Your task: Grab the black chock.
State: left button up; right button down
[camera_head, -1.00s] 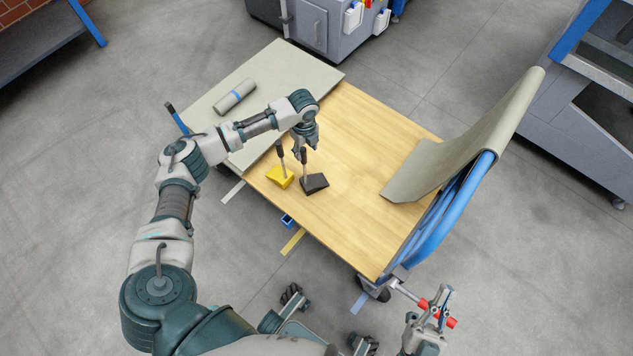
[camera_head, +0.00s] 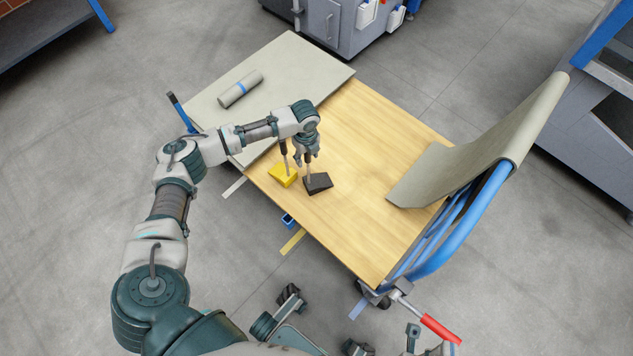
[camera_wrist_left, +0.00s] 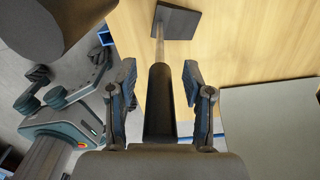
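The black chock (camera_head: 319,183) is a dark wedge with an upright rod handle, on the wooden cart top. My left gripper (camera_head: 307,160) is above it, pointing down. In the left wrist view, the chock's wedge (camera_wrist_left: 177,22) is at the top, and its thick dark grip (camera_wrist_left: 160,100) lies between the two fingers of my left gripper (camera_wrist_left: 159,88). Gaps show on both sides of the grip, so the fingers are open around it. My right gripper (camera_head: 428,341) is at the bottom edge of the head view, partly cut off, near a red handle (camera_head: 441,329).
A yellow chock (camera_head: 283,176) with its own handle stands just left of the black one. The wooden cart top (camera_head: 370,140) is clear to the right, up to a draped grey sheet (camera_head: 480,150). A grey roll (camera_head: 240,89) lies on the grey mat (camera_head: 300,60).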

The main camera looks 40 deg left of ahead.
pick_arm(q)
jog(key=c, duration=0.8)
grip_shut()
jog(key=shift+d+r, duration=0.1)
jog(key=shift+r, duration=0.05)
